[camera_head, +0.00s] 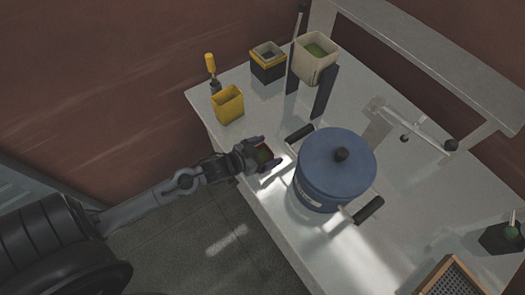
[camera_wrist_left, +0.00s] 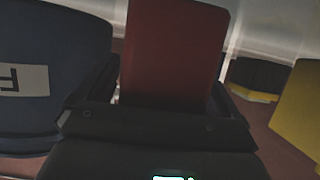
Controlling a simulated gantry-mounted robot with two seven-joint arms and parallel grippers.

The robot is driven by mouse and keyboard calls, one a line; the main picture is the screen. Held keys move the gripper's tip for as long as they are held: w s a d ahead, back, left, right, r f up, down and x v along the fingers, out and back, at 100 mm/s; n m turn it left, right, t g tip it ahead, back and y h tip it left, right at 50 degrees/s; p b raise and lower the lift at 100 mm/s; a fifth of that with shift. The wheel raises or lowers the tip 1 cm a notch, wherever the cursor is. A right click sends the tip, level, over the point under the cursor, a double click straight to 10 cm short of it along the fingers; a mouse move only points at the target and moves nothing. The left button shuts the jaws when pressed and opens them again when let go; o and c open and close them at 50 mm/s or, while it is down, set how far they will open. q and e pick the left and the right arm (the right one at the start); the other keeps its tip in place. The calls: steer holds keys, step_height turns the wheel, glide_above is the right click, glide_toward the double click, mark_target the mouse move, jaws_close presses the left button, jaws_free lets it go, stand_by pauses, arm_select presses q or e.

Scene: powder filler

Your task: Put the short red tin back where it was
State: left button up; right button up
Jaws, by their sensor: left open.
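The short red tin (camera_head: 263,155) is at the near left edge of the white worktop, to the left of the blue pot. Something green shows in its top. My left gripper (camera_head: 262,157) is around it, with a finger on each side. In the left wrist view the red tin (camera_wrist_left: 174,50) rises upright between the fingers. The fingers are open, and I cannot tell whether they touch its walls. The tin's lower part is hidden behind the gripper. My right gripper is in neither view.
The blue lidded pot (camera_head: 330,175) with black side handles stands close to the right of my left gripper. A yellow tin (camera_head: 228,106), a black-and-yellow box (camera_head: 268,65) and a cream tin (camera_head: 314,62) stand farther back. A wood-framed box (camera_head: 449,279) is at the lower right.

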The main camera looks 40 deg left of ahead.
arm_select(q)
steer(key=shift+r, duration=0.2)
steer(key=shift+s, duration=0.25)
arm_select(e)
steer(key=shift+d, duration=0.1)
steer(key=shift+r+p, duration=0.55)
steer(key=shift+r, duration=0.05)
arm_select(q)
steer(key=v, duration=1.1)
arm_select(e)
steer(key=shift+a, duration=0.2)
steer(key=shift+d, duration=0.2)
arm_select(q)
steer(key=s+d+f+g+y, duration=0.2)
steer(key=s+d+f+g, duration=0.2)
steer(key=s+d+g, duration=0.4)
steer(key=shift+d+g, duration=0.25)
steer(key=shift+g, duration=0.65)
